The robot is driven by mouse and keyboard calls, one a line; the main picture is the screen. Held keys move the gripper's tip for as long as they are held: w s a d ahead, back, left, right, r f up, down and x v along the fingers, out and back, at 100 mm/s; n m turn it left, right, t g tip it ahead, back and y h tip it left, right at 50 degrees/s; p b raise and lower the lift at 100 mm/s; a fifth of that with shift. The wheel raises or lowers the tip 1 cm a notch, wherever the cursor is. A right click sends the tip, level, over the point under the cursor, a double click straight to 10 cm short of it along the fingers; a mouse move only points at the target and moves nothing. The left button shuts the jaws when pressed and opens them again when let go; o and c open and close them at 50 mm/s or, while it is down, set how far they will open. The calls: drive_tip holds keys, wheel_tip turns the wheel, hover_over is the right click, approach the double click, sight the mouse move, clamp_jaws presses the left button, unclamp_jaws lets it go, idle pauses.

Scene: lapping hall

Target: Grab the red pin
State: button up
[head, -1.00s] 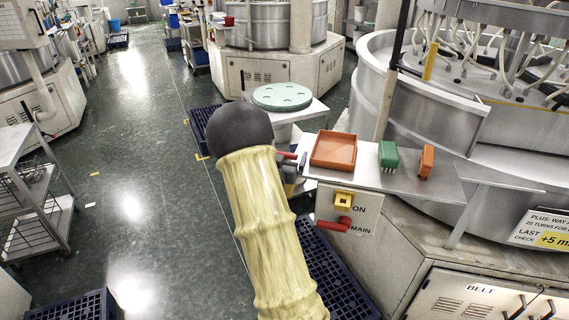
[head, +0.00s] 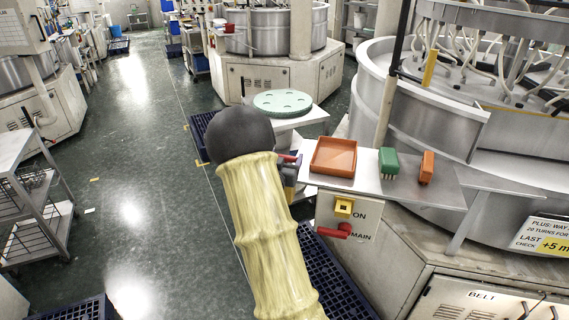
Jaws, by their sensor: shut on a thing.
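The red pin (head: 287,157) shows as a short red piece just right of my arm's dark ball joint, at the left edge of the steel shelf. My gripper (head: 294,170) is there too, small and mostly hidden behind my own yellow-sleeved arm. It appears shut on the red pin, though the fingertips and the pin's far end are hard to make out.
An orange tray (head: 315,169), a green brush-like block (head: 389,161) and an orange block (head: 426,167) sit on the shelf (head: 400,187). Below hangs a switch box with a red handle (head: 333,231). A round green plate (head: 282,103) lies behind. Open floor is left.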

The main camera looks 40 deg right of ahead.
wheel_tip(320, 180, up, 17)
drive_tip(key=shift+f, duration=0.15)
idle(0.5)
